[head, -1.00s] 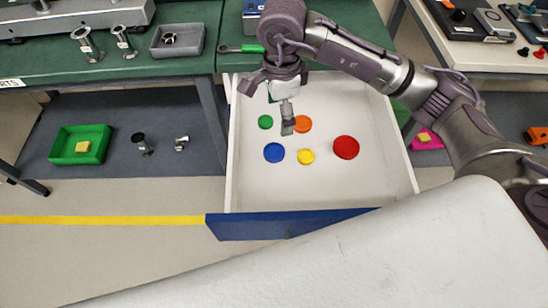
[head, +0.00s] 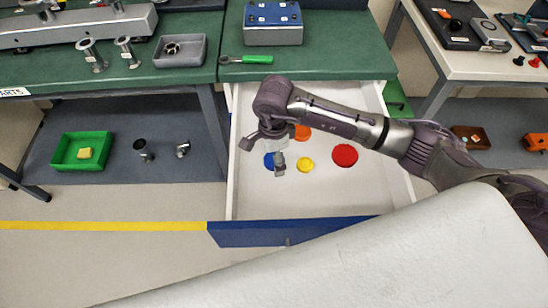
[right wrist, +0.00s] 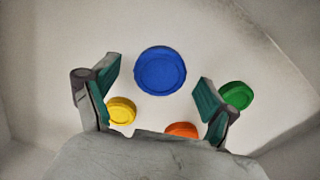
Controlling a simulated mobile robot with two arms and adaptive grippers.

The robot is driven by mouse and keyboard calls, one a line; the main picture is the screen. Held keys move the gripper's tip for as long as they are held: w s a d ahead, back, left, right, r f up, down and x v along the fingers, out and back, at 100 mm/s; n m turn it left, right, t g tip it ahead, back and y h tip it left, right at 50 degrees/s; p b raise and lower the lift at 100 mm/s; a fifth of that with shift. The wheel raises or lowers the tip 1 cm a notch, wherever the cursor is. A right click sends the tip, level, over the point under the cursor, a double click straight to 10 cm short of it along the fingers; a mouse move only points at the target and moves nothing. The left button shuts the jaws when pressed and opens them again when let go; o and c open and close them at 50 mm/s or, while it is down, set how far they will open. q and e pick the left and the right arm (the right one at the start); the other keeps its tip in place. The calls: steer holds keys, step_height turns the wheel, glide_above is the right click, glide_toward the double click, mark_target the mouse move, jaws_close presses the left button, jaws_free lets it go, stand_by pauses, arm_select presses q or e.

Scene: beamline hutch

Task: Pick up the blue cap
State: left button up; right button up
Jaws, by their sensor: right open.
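The blue cap (head: 268,161) lies flat in the open white drawer, partly covered by my right gripper in the head view. It shows whole in the right wrist view (right wrist: 161,71), ahead of the space between the two fingers. My right gripper (head: 279,168) is open and empty, pointing down over the cap. The fingers appear apart from the cap; the exact height is unclear. My left gripper is not in view.
A yellow cap (head: 305,165), an orange cap (head: 302,132) and a red cap (head: 345,155) lie in the drawer (head: 330,200). A green cap (right wrist: 236,96) shows in the right wrist view. The green bench (head: 320,66) stands behind.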

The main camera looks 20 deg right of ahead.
steer(key=c, duration=0.8)
steer(key=shift+c, duration=0.2)
steer(key=shift+r, duration=0.45)
steer(key=r, duration=0.1)
steer(key=d+r, duration=0.1)
steer(key=r+b, duration=0.1)
steer(key=shift+s+d+r, duration=0.15)
steer(key=shift+s+r, duration=0.2)
steer(key=s+d+r+b, duration=0.1)
steer(key=s+d+r, duration=0.5)
steer(key=d, duration=0.2)
steer(key=shift+s+r, duration=0.15)
steer(key=shift+s, duration=0.05)
